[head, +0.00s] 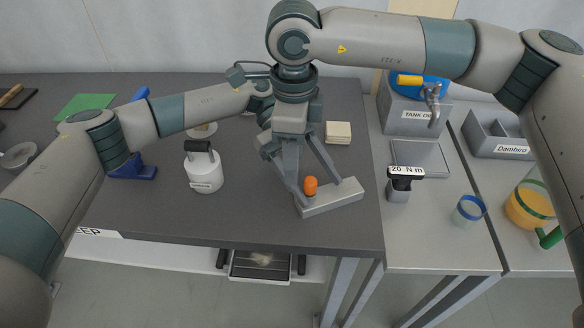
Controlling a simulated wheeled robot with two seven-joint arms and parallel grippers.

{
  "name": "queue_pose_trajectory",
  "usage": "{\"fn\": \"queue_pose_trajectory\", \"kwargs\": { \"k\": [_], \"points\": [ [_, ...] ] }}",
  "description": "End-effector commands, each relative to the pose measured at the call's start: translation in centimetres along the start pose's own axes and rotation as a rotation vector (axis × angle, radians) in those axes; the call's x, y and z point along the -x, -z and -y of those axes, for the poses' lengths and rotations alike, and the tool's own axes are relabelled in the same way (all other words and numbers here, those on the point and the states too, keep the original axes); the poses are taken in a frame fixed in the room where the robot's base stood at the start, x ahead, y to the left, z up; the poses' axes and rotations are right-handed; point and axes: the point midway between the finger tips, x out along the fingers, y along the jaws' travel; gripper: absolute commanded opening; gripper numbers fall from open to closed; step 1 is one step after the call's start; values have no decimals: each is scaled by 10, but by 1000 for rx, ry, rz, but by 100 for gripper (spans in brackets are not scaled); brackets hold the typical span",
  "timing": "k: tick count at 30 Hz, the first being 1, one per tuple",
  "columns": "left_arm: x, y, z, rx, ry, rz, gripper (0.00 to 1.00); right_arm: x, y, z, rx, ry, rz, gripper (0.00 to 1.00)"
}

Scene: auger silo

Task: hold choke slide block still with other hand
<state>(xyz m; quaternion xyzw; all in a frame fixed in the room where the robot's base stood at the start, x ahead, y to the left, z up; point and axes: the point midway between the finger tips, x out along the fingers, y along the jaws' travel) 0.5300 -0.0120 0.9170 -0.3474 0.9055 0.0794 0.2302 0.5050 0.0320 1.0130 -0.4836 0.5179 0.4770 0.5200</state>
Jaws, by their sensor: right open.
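The choke slide block (335,199) is a pale grey bar with an upright orange knob (311,186) on it, near the front right of the dark table. My right gripper (290,168) is open and comes down from above, overlapping the left one in the picture. It is just up and left of the knob and holds nothing visible. The two hands hide part of each other.
A white canister (204,173) with a black handle stands left of the grippers. Cream pads (338,132) lie behind the block. A torque tool (398,186) labelled 20 N m is on the lighter bench at right. The dark table's front edge (320,247) is close.

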Motion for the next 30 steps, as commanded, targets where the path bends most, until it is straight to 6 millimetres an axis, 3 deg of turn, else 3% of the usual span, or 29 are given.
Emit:
{"fn": "queue_pose_trajectory", "kwargs": {
  "k": [1,9,30],
  "points": [
    [-10,-12,-4,8,-13,13,62,5,0,1,0,2,1,42],
    [-9,-8,-5,8,-16,12,62,23,0,2,1,2,-1,42],
    [-7,-6,-7,10,-20,12,62,25,0,2,1,2,-1,42]
  ]
}}
